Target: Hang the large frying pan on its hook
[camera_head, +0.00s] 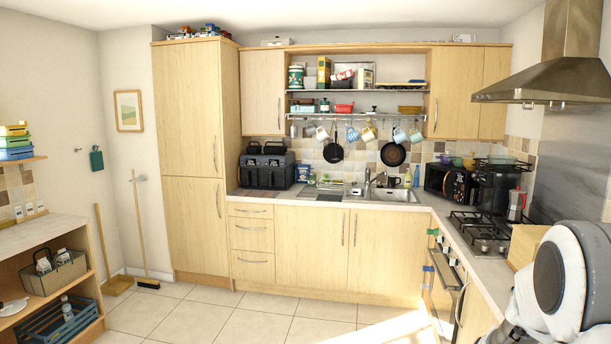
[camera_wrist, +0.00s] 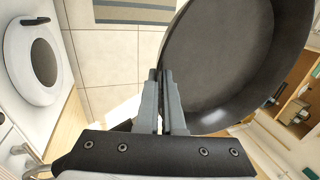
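A large dark frying pan (camera_wrist: 225,60) fills the upper right of the wrist view, its inside facing the camera and floor and cupboards visible beyond it. My gripper (camera_wrist: 161,75) has its fingers close together at the pan's near-left edge and appears shut on the pan. The exact grip point and the pan's handle are hidden. In the head view, my gripper and this pan are out of frame. A rail (camera_head: 350,116) with hooks runs under the shelf on the back wall. Which hook belongs to the large pan cannot be told.
Two dark pans (camera_head: 333,152) (camera_head: 393,153) and several mugs (camera_head: 369,132) hang from the rail. Below are the sink (camera_head: 395,195) and tap. The central floor (camera_head: 215,318) is clear.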

